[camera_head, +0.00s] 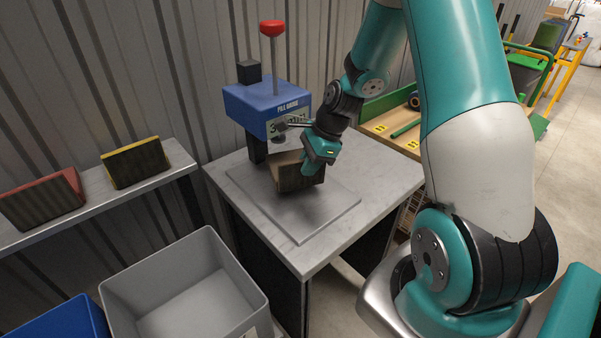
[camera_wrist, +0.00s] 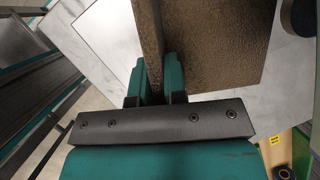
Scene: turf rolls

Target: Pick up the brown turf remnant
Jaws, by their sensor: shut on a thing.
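The brown turf remnant (camera_head: 298,177) is a dark, block-like piece with a lighter tan top edge. It is above the grey plate (camera_head: 326,213) on the table; whether its lower edge touches the plate I cannot tell. My gripper (camera_head: 308,168) is shut on its upright edge from the right. In the wrist view the remnant (camera_wrist: 215,40) shows a rough brown face, and its thin wall passes between the fingers of my gripper (camera_wrist: 160,78). The far side of the remnant is hidden.
A blue pull-testing machine (camera_head: 262,105) with a red knob stands behind the remnant. A grey bin (camera_head: 190,290) and a blue bin (camera_head: 62,322) stand in front. The plate's front is clear.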

